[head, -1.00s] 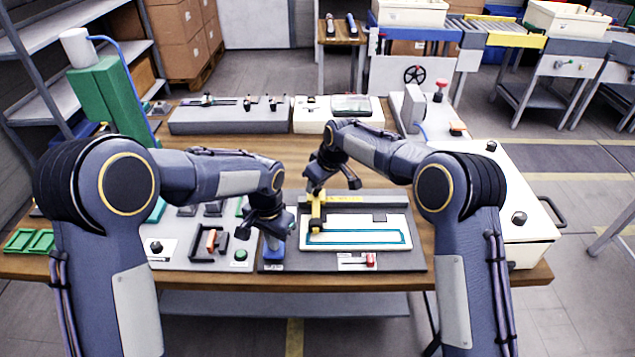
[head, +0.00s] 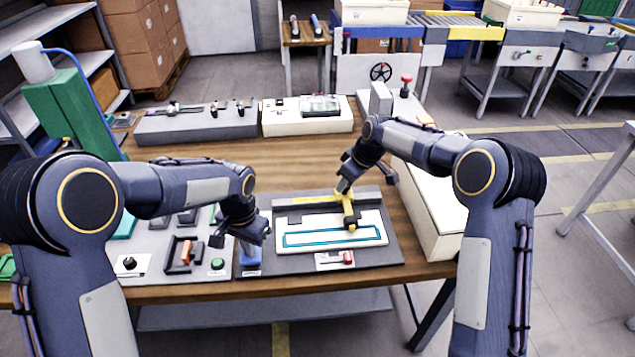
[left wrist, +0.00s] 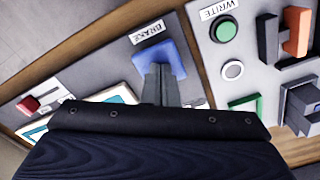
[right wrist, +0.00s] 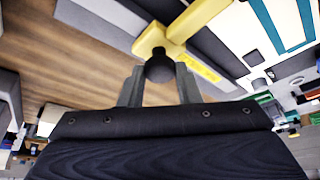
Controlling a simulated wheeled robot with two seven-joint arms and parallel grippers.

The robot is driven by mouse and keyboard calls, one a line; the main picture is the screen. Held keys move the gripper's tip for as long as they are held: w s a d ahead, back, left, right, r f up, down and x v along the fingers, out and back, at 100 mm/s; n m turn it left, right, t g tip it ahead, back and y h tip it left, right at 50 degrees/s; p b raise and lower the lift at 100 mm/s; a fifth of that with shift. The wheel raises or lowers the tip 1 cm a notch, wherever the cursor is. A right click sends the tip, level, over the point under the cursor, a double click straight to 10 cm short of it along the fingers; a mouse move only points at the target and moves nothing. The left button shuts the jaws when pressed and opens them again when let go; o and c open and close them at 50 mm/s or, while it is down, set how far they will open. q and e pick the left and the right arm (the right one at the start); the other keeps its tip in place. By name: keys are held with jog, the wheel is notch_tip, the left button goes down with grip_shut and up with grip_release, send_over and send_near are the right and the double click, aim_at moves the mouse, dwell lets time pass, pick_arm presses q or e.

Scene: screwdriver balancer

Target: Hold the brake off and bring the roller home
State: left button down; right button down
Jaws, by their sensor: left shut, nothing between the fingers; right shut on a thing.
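The blue brake paddle (head: 250,257) sits on the dark board's left end; the left wrist view shows it (left wrist: 172,54) beside its BRAKE label. My left gripper (head: 246,240) is shut and empty, its fingertips (left wrist: 158,72) down at the paddle and appearing to touch it. The yellow roller carriage (head: 348,207) spans the white panel (head: 284,229) with the teal outline, right of its middle. My right gripper (head: 345,187) is shut on the carriage's black knob, which shows between the fingers in the right wrist view (right wrist: 160,67).
A red switch (head: 347,257) sits on a label at the board's front. A panel with an orange-handled fixture (head: 185,254) and a green button (head: 217,264) lies to the left. Grey (head: 200,125) and white (head: 310,117) units stand behind; wooden tabletop between is clear.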

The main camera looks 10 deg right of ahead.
pick_arm(q)
jog(key=shift+a, duration=0.1)
pick_arm(e)
jog(key=d, duration=0.7)
jog(key=shift+d, duration=0.2)
jog(key=c, duration=1.1)
grip_release()
jog(key=shift+d, duration=0.15)
jog(key=shift+o, duration=0.2)
jog(key=shift+s+r, duration=0.1)
jog(key=shift+r, duration=0.4)
jog(key=v, duration=1.1)
